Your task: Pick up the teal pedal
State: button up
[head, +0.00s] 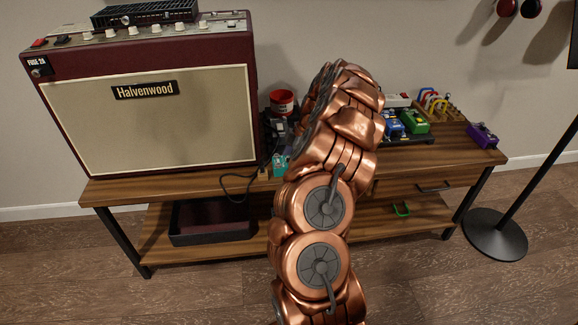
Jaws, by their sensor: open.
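The teal pedal (280,164) sits on the wooden bench top, just right of the amplifier and near the front edge. It is small in the head view, and my copper arm covers its right side. My arm rises through the middle of the picture and bends over the bench. I cannot make out my gripper; the arm's end seems to be hidden behind its own links. Dark shapes stand behind the pedal, too small and crowded to identify.
A large amplifier (150,120) fills the bench's left. A red can (283,102) stands behind the pedal. A black cable (236,188) hangs over the front edge. Blue (394,124) and green (413,122) pedals are right of my arm; a purple pedal (482,136) is at the right end.

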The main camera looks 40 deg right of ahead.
jog(key=shift+c, duration=0.2)
jog(key=c, duration=1.5)
jog(key=shift+r, duration=0.1)
